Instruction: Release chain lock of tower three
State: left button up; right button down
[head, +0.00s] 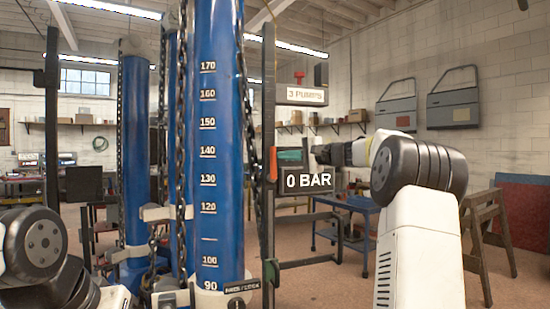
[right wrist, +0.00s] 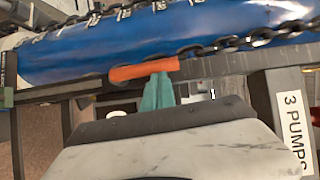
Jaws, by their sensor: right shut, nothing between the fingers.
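A large blue tower (head: 218,130) with a white number scale stands in the middle of the head view, with dark chains (head: 182,100) hanging along it. An orange lever (head: 272,163) sits upright on the dark post beside this tower. In the right wrist view the orange lever (right wrist: 143,71) lies across the picture, below the chain (right wrist: 230,42). My right gripper (head: 289,156) is shut and empty, its teal fingertips (right wrist: 160,90) right by the lever; I cannot tell if they touch it. My left gripper is out of view; only part of that arm shows at lower left.
A dark "0 BAR" display (head: 309,183) and a "3 PUMPS" sign (head: 301,95) are mounted by the post, close to my right gripper. Another blue tower (head: 135,160) stands behind at left. A blue cart (head: 350,203) and a wooden trestle (head: 487,225) stand at right.

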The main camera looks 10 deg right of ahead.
aim_at(273, 154)
jog(key=shift+a+r, duration=0.1)
jog(key=shift+a, duration=0.05)
jog(key=shift+s+a+r+n+g+h, duration=0.1)
jog(key=shift+a+r+n+g+h, duration=0.15)
jog(key=shift+a+n, duration=0.25)
jog(key=shift+s+a+n+g+h, duration=0.1)
jog(key=shift+a+n+g+h, duration=0.05)
jog(key=shift+a+n+h, duration=0.3)
jog(key=shift+s+a+n+g+h, duration=0.15)
jog(key=shift+a+n+g+h, duration=0.15)
jog(key=shift+a+n+h, duration=0.55)
jog(key=a+n+h, duration=0.1)
jog(key=a+f+n+h, duration=0.1)
jog(key=a, duration=0.1)
jog(key=shift+s+a+f+n, duration=0.15)
jog(key=shift+s+a+n, duration=0.05)
jog(key=shift+a+n, duration=0.1)
jog(key=shift+a+f+g, duration=0.15)
jog(key=shift+a+g, duration=0.05)
jog(key=shift+g, duration=0.1)
